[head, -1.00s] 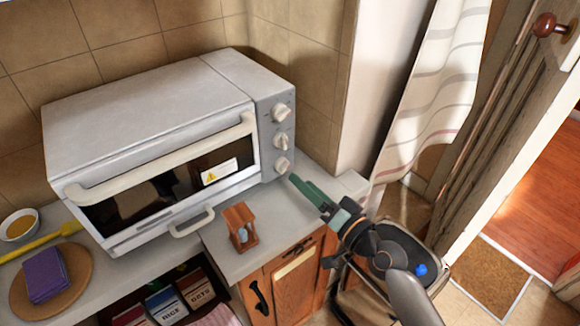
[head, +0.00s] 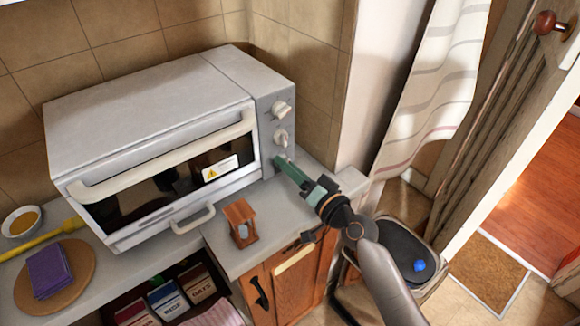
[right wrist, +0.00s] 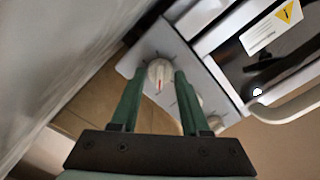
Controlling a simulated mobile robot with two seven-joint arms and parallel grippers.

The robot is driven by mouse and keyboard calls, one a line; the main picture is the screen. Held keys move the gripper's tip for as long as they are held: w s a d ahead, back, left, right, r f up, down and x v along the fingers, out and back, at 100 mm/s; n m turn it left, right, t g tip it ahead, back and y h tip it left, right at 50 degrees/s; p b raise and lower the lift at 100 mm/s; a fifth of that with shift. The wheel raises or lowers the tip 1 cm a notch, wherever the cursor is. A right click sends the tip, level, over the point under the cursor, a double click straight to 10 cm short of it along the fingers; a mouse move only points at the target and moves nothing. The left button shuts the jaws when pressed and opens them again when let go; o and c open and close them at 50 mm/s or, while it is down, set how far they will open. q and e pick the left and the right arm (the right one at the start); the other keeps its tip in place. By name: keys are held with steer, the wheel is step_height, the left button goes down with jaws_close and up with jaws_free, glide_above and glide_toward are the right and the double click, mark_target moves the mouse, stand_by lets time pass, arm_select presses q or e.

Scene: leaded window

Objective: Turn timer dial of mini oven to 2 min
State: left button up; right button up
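The mini oven (head: 150,105) is a white box with a grey control panel holding three dials in a column. The top dial (head: 281,108) and middle dial (head: 281,137) show clearly in the head view. The lowest dial is mostly hidden there by the fingertips of my right gripper (head: 281,163). In the right wrist view, a white dial (right wrist: 159,73) with a red pointer mark lies between the two green fingertips of the right gripper (right wrist: 160,78). The fingers are spread on either side of it, and no firm grip shows. My left gripper is not in view.
The oven door handle (head: 165,155) juts out left of the dials. A bin (head: 395,250) stands on the floor at right.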

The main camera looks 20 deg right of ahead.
jaws_close()
steer(key=shift+m, duration=0.5)
steer(key=shift+o, duration=2.1)
jaws_free()
